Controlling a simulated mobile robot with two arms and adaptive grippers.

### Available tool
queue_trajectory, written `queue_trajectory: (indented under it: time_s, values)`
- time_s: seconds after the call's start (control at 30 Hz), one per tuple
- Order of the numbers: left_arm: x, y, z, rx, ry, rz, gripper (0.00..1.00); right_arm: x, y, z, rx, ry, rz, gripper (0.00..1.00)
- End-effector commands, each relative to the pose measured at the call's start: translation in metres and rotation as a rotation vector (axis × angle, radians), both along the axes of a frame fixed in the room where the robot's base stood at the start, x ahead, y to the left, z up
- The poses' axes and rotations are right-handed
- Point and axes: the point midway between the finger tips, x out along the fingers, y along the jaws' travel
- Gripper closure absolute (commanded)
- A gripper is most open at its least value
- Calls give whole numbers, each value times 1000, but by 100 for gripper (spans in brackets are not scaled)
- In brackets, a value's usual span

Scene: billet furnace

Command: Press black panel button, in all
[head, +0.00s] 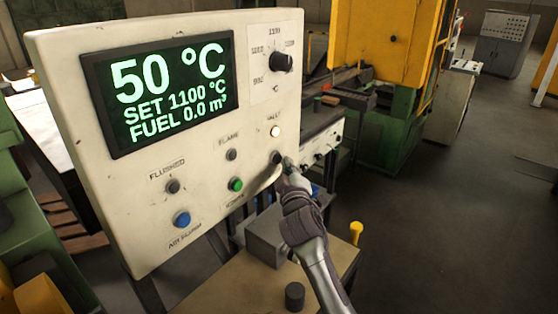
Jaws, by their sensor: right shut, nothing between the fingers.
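The cream control panel (70,150) fills the left and middle of the head view. Its black button (276,157) sits at the lower right, under a lit lamp (275,131). My right gripper (286,166) is shut and empty, with its tips right beside the black button at its lower right. I cannot tell whether the tips touch the button. My left gripper is not in view.
A green button (236,185) and a blue button (182,218) sit left of the black button. A display (158,92) reads 50 °C, and a black knob (281,61) is at upper right. A yellow-topped valve (356,231) stands near my right arm.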

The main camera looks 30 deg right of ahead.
Motion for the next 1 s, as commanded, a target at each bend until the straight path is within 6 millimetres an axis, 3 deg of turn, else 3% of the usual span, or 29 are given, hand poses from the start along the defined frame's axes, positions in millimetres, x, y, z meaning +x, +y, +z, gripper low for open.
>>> queue_trajectory:
  time_s: [1.0]
  values:
    - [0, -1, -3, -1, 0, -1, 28, 9, 4, 0, 1, -1, 1, 100]
